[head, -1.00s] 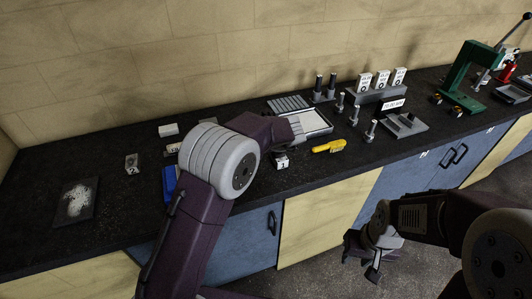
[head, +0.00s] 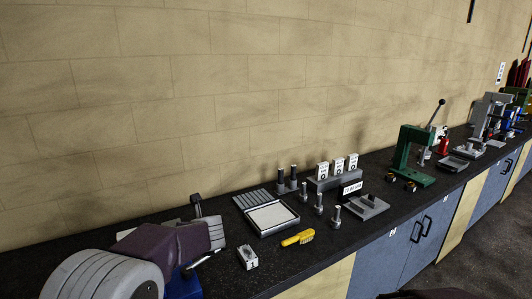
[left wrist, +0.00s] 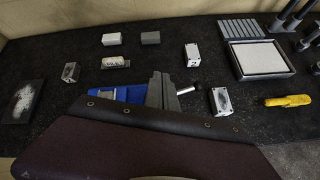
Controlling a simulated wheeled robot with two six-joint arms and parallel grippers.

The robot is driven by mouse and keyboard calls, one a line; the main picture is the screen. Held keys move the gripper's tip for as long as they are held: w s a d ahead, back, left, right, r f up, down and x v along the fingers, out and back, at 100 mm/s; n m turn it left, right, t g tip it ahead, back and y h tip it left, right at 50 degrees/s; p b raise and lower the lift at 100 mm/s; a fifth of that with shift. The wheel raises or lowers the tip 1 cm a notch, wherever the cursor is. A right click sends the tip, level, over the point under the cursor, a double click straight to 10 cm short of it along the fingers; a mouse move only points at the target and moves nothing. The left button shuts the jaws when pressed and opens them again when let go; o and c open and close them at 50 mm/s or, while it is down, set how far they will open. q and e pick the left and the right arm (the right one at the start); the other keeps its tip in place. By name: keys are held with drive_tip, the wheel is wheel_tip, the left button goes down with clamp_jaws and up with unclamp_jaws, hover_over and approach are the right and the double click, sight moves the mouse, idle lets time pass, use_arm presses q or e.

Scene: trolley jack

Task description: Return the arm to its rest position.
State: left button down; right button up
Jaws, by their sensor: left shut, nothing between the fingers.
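My left arm enters at the lower left of the head view, over the left part of the bench, with its grey end (head: 208,235) left of the white-filled tray. In the left wrist view my left gripper (left wrist: 161,78) points up the picture, its grey fingers together with nothing between them. A blue object (left wrist: 103,93) lies behind the fingers and is partly hidden by my arm. It also shows below the arm in the head view (head: 185,287). My right gripper is out of view.
Small blocks and a dark speckled plate (left wrist: 23,101) lie left. A wall stands behind.

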use_arm(q)
drive_tip(key=s+d+f+n+g+h, duration=0.1)
drive_tip(key=s+f+n+g+h, duration=0.1)
drive_tip(key=s+f+n, duration=0.3)
drive_tip(key=s+d+f+n+g+h, duration=0.1)
drive_tip(key=s+f+n+g, duration=0.2)
drive_tip(key=s+n, duration=1.1)
drive_tip(key=s+d+f+n+g+h, duration=0.2)
drive_tip(key=s+f+n, duration=0.7)
drive_tip(key=n, duration=0.5)
drive_tip(key=shift+s+n+g+h+b, duration=0.3)
drive_tip(key=shift+s+n+g, duration=0.1)
drive_tip(key=shift+s+g, duration=0.2)
drive_tip(key=shift+d, duration=0.1)
